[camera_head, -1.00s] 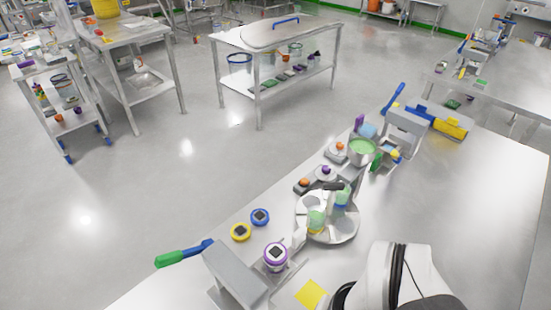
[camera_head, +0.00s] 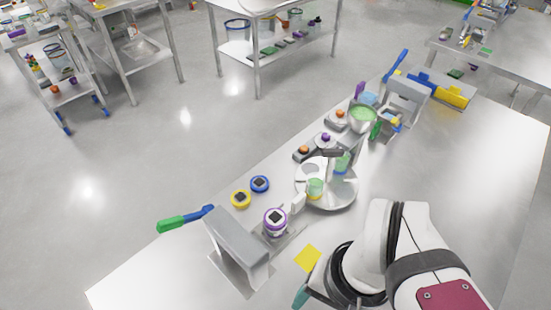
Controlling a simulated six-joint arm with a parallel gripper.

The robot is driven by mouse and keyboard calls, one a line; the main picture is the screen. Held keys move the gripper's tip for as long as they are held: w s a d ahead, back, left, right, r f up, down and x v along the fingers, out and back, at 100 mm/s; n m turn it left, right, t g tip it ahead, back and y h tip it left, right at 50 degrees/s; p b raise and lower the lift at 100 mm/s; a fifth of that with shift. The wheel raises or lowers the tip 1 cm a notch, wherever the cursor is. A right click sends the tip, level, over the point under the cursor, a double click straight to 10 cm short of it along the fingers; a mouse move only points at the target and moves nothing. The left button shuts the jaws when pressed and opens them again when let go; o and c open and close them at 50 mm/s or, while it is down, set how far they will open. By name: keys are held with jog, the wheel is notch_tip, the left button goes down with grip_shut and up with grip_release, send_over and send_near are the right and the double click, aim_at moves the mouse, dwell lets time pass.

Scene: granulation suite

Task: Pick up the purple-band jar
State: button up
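The purple-band jar (camera_head: 275,220) stands upright, with a white body and a dark square mark on its pale top. It sits on a small metal base on the steel bench, just right of a grey stand. My arm comes in from the lower right. A teal part at its end, seemingly my gripper (camera_head: 300,297), is cut off by the bottom edge of the picture. It is below and apart from the jar. Whether it is open or shut does not show.
A grey stand (camera_head: 237,245) is close on the jar's left. A round metal turntable (camera_head: 338,197) with green-filled vessels is on its right. Yellow (camera_head: 241,198) and blue (camera_head: 260,184) ringed items lie behind. A yellow note (camera_head: 308,258) lies in front.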

jog(key=o, duration=0.5)
jog(key=w+d+f+n+t+h, duration=0.2)
jog(key=w+d+f+n+t, duration=0.15)
jog(key=w+d, duration=0.55)
jog(key=w+d+f+n+t+h, duration=0.2)
jog(key=w+d+f+n+t, duration=0.15)
jog(key=w+d, duration=0.6)
jog(key=n+t+y, duration=0.1)
jog(key=n+y, duration=0.8)
jog(key=y, duration=0.4)
send_near(281, 218)
jog(key=x, duration=0.8)
jog(key=shift+w+a+f, duration=0.15)
jog(key=shift+a, duration=0.05)
jog(key=x, duration=0.5)
jog(key=shift+a+f, duration=0.2)
jog(key=shift+a, duration=0.25)
